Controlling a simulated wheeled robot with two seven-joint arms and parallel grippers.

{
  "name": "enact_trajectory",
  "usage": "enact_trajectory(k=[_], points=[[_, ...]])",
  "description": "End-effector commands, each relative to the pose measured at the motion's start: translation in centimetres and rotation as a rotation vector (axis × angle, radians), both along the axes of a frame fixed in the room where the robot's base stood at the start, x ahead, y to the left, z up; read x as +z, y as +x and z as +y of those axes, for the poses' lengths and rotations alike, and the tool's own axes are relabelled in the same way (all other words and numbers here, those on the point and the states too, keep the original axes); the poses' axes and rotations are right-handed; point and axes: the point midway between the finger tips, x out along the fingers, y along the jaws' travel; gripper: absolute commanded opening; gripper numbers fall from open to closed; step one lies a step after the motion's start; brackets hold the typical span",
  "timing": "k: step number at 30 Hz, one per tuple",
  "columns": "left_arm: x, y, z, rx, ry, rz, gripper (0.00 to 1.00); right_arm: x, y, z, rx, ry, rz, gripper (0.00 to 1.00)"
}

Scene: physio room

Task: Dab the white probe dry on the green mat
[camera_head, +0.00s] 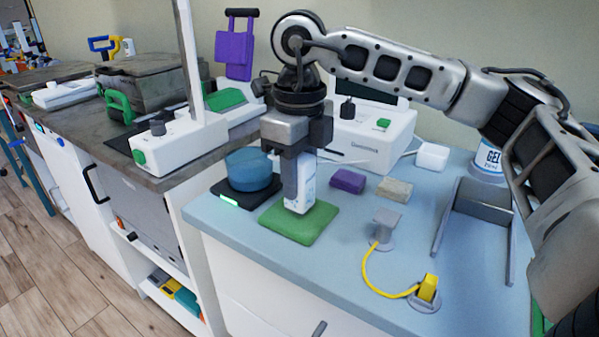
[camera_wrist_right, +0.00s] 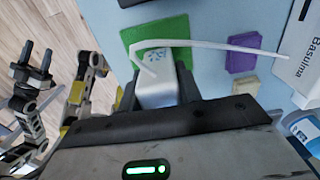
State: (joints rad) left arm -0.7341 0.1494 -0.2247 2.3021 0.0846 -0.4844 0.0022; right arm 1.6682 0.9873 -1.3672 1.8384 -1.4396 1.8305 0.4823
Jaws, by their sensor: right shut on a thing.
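The white probe (camera_head: 298,185) is upright in my right gripper (camera_head: 297,150), which is shut on its upper part. The probe's lower end is over the green mat (camera_head: 303,229), at or very near its surface; I cannot tell if they touch. In the right wrist view the probe (camera_wrist_right: 160,87) sits between the dark fingers, with a white cable running from it to the right, over the mat (camera_wrist_right: 150,36). My left gripper (camera_wrist_right: 36,62) shows at the left of the right wrist view, open, empty and away from the mat.
A blue round tub (camera_head: 252,168) on a black pad stands left of the mat. A purple block (camera_head: 348,181) and a beige block (camera_head: 394,190) lie to the right. A white machine (camera_head: 368,140) stands behind. A yellow-cabled part (camera_head: 428,289) is at the front right.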

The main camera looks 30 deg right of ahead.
Motion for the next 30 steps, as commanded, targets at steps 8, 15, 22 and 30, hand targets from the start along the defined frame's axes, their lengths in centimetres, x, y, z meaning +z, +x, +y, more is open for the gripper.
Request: enact_trajectory(k=[8,15,22,30], points=[[0.1,0.2,0.0,0.000,0.000,-0.006,0.52,-0.1,0.0,0.0,0.000,0.000,-0.001,0.08],[-0.1,0.3,0.0,0.001,0.000,-0.007,0.52,-0.4,0.0,0.0,0.000,0.000,-0.001,0.08],[-0.4,0.3,0.0,0.001,0.000,-0.007,0.52,-0.7,0.0,0.0,0.000,0.000,-0.001,0.08],[-0.6,0.3,0.1,0.002,0.001,-0.007,0.52,-1.0,0.0,0.0,0.000,0.000,-0.001,0.08]])
